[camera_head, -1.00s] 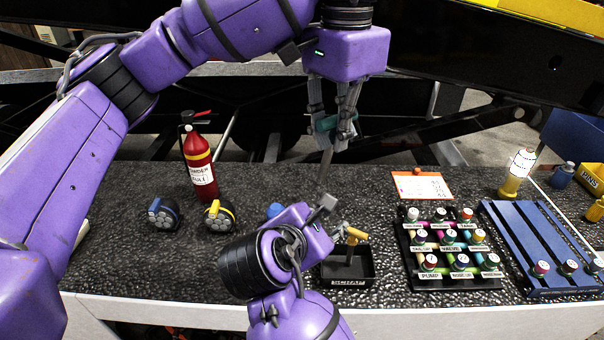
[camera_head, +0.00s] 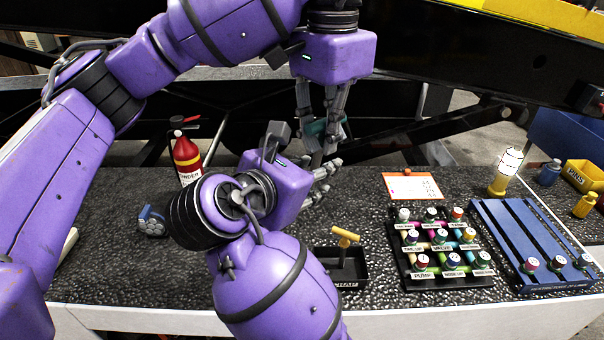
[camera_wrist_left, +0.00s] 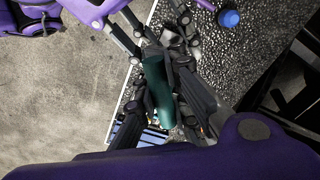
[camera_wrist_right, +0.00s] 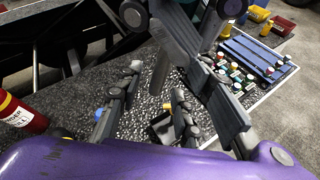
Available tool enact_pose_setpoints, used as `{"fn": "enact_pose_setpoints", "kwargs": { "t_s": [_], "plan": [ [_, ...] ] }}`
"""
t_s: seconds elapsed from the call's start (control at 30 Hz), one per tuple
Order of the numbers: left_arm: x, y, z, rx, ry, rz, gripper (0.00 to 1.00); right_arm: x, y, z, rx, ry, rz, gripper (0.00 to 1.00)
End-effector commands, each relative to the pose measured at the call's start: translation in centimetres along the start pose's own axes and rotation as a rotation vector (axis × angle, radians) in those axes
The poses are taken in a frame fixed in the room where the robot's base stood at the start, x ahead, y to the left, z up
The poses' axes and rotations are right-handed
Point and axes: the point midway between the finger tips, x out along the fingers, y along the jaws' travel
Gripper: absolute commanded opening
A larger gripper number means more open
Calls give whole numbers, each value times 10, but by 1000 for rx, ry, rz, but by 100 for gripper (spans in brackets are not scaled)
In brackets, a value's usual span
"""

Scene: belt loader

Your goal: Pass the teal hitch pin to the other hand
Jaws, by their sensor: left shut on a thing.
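The teal hitch pin (camera_head: 313,128) hangs upright below my left gripper (camera_head: 322,140), which is shut on its teal grip. The grip also shows between the fingers in the left wrist view (camera_wrist_left: 156,85). The pin's grey shank (camera_wrist_right: 160,72) points down. My right gripper (camera_head: 327,178) is just below the left one, at the shank's lower part. In the right wrist view its fingers are apart, with the shank between or just in front of them; contact cannot be told. The pin's lower end is partly hidden by the right gripper.
A black tray (camera_head: 363,272) with a yellow-handled piece (camera_head: 345,236) stands near the front edge. A rack of labelled caps (camera_head: 408,265) and a blue slatted rack (camera_head: 497,228) are to the right. A red extinguisher (camera_head: 186,157) stands left, partly behind my right arm. An orange-edged card (camera_head: 413,187) lies behind.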

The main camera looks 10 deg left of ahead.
Motion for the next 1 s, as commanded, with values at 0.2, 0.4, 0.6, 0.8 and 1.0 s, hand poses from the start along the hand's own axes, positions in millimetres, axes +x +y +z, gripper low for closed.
{"fn": "enact_pose_setpoints", "kwargs": {
  "t_s": [0.2, 0.4, 0.6, 0.8, 1.0],
  "plan": [
    [-1, 0, 0, 0, 1, -1, 0, 8, 0, 0, 1, 0, 1, 34],
    [-1, 0, 0, 0, 1, -1, 0, 8, 0, 0, 1, 1, 1, 30],
    [-1, 0, 0, 0, 1, -1, 0, 7, 0, 0, 1, 1, 1, 4],
    [-1, 0, 0, -1, 1, -2, 8, 7, 0, 0, 2, 0, 1, 0],
    [-1, 0, 0, -1, 1, -1, 34, 7, 0, 0, 2, -1, 2, 0]
  ]
}}
